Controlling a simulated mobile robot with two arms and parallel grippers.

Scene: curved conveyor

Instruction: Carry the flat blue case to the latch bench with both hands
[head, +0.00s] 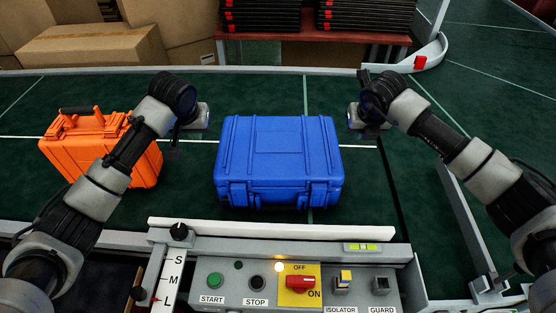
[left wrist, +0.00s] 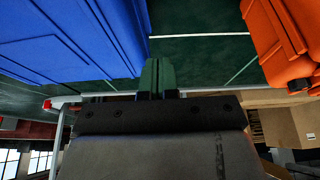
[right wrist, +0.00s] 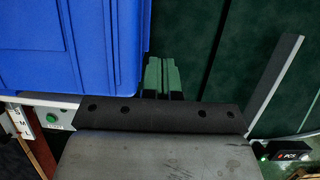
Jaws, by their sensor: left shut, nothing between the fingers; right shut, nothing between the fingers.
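The flat blue case (head: 278,150) lies on the dark green belt in the middle of the head view, its latches towards me. It also shows at the upper left of the left wrist view (left wrist: 70,40) and of the right wrist view (right wrist: 65,45). My left gripper (head: 177,138) is left of the case, between it and the orange case, with its green fingers (left wrist: 158,75) shut and empty. My right gripper (head: 369,133) is right of the blue case, its green fingers (right wrist: 163,75) also shut and empty. Neither gripper holds the case. I cannot identify the latch bench.
An orange case (head: 75,150) with a handle stands on the belt at left. A control panel (head: 310,285) and white rail (head: 270,229) lie in front. Cardboard boxes (head: 95,50) and stacked black trays (head: 362,20) are behind. Bare belt lies behind the blue case.

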